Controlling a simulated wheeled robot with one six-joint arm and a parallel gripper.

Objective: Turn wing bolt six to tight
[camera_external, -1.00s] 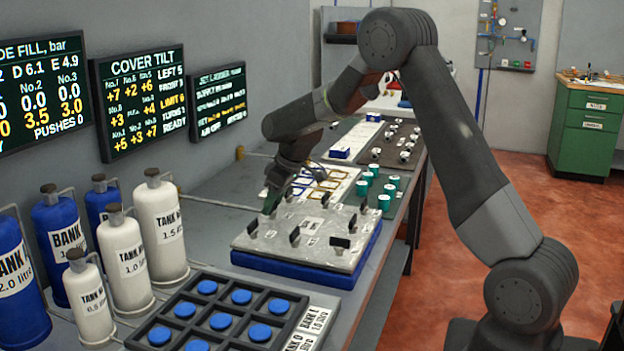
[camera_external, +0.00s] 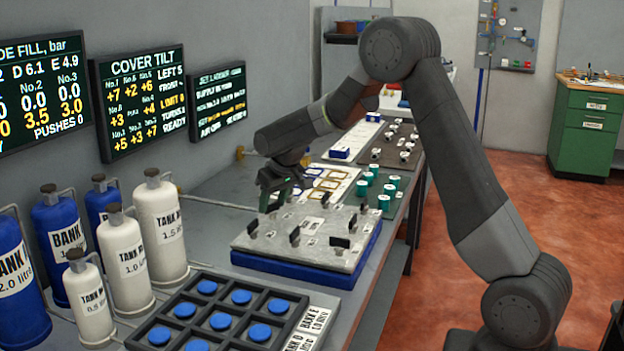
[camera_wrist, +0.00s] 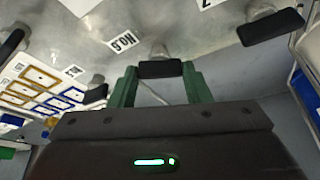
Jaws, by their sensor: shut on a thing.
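The grey cover plate (camera_external: 300,262) lies on a blue base on the bench in the external view. Several wing bolts with black wings stand upright on it. My gripper (camera_external: 275,205) is at the plate's far left edge. In the wrist view my gripper (camera_wrist: 160,80) has its green fingers at the two ends of the black wing of wing bolt six (camera_wrist: 160,69), shut on it. A label reading No.6 (camera_wrist: 123,41) lies beside that bolt, upside down. The bolt's lower shank is partly hidden by its wing.
Neighbouring wing bolts stand right (camera_wrist: 270,27) and left (camera_wrist: 12,44) in the wrist view. The COVER TILT display (camera_external: 140,98) on the wall lists numbered values and reads READY. Teal cylinders (camera_external: 384,202) stand beyond the plate. White tanks (camera_external: 160,225) stand left; a black tray with blue discs (camera_external: 235,303) is in front.

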